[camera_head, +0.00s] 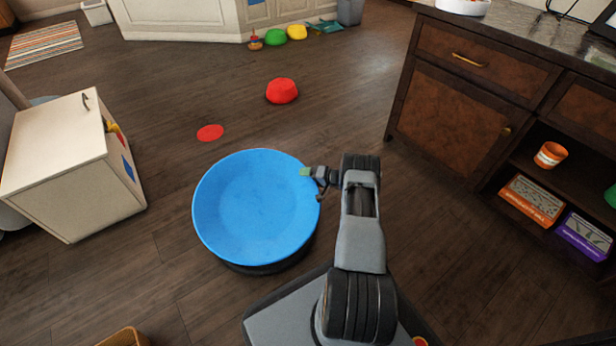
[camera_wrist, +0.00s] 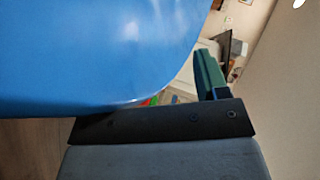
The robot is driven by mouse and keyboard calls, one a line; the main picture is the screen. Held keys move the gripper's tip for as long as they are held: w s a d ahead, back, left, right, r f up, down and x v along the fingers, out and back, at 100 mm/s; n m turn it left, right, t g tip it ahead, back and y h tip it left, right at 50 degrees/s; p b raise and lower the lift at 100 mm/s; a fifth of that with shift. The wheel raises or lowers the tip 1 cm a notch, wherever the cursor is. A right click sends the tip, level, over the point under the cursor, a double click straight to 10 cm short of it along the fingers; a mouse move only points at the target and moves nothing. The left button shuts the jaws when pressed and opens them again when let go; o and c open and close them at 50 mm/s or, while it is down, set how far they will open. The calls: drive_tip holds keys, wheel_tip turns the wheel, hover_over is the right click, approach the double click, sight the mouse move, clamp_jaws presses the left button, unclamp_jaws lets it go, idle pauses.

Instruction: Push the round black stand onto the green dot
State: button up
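A round black stand (camera_head: 262,268) shows only as a dark edge under a large blue basin (camera_head: 255,205), which hides the rest of it. My gripper (camera_head: 310,174) is at the basin's upper right rim, with a green-tipped finger over the rim. In the wrist view the blue basin (camera_wrist: 90,55) fills the left side, close to one green finger (camera_wrist: 208,75). The other finger is hidden there, so I cannot tell whether the gripper is shut on the rim. A flat red dot (camera_head: 210,132) lies on the floor beyond the basin. I see no green dot.
A white cabinet (camera_head: 65,165) stands to the left, and a dark wooden cabinet (camera_head: 450,100) to the right. A red lump (camera_head: 282,91) lies on the floor ahead, with green (camera_head: 275,37) and yellow (camera_head: 297,32) ones farther back. The floor between is mostly clear.

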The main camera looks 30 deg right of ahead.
drive_tip(key=p+v, duration=0.4)
drive_tip(key=v, duration=0.9)
drive_tip(key=shift+s+d+p, duration=0.2)
drive_tip(key=shift+d+p, duration=0.1)
drive_tip(key=shift+r, duration=0.2)
drive_tip(key=w+a+r+n+g, duration=0.15)
drive_tip(key=a+r+g, duration=0.25)
drive_tip(key=a+r, duration=0.55)
drive_tip(key=a+r+n+g, duration=0.2)
drive_tip(key=a+r+g, duration=0.4)
drive_tip(key=r, duration=0.6)
drive_tip(key=s+a+r+n+h, duration=0.2)
drive_tip(key=s+a+r+h, duration=0.2)
drive_tip(key=s+a+r, duration=0.5)
drive_tip(key=s+a+r+h, duration=0.2)
drive_tip(key=s, duration=0.4)
drive_tip(key=s+a+r+t+h, duration=0.1)
drive_tip(key=s+a+r+h, duration=0.1)
drive_tip(key=s, duration=0.4)
drive_tip(key=shift+a+r+n+h, duration=0.25)
drive_tip(key=shift+a+n+h, duration=0.2)
drive_tip(key=shift+a, duration=0.3)
